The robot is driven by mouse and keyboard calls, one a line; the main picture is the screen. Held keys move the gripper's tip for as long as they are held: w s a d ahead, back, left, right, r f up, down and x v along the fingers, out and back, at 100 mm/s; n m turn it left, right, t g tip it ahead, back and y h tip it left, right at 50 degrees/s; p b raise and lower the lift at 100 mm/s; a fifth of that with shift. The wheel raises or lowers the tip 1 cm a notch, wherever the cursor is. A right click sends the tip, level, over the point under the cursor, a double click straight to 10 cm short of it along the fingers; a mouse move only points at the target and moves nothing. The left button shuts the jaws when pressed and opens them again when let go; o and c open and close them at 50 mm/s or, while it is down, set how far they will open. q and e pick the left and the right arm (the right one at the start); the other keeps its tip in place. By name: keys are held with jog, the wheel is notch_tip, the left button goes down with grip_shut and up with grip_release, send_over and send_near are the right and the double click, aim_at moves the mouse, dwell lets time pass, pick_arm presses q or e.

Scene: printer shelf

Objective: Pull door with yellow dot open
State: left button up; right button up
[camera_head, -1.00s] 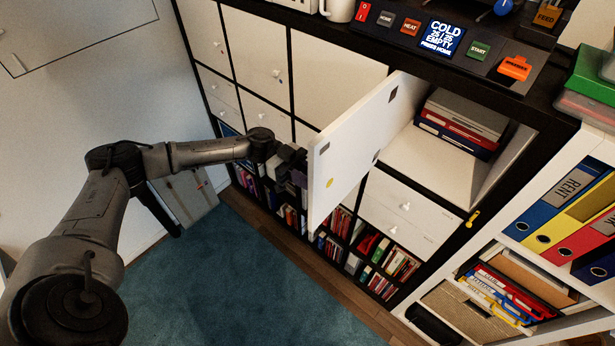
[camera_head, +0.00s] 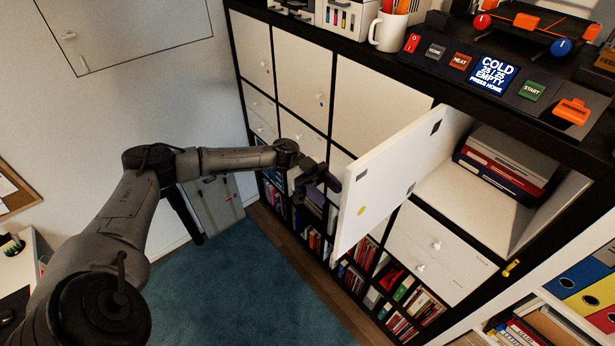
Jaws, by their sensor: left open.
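The white door with the yellow dot (camera_head: 392,180) stands swung out from the shelf, with the inside of its compartment in view. The yellow dot (camera_head: 361,211) is near the lower left of the door face that I see. My left gripper (camera_head: 330,183) is open and just left of the door's outer edge. I cannot tell whether it touches the door. Its fingertips are dark and partly hard to make out. My right gripper is not in view.
Blue and red binders (camera_head: 500,172) lie stacked in the open compartment. White drawers (camera_head: 440,245) are below it. A white mug (camera_head: 387,33) and a control panel (camera_head: 490,75) stand on top of the shelf. The blue carpet (camera_head: 250,290) in front is clear.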

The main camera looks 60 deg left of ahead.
pick_arm(q)
jog(key=s+a+b, duration=0.1)
jog(key=a+b, duration=0.1)
jog(key=a, duration=0.7)
jog(key=shift+s, duration=0.1)
dwell(0.3)
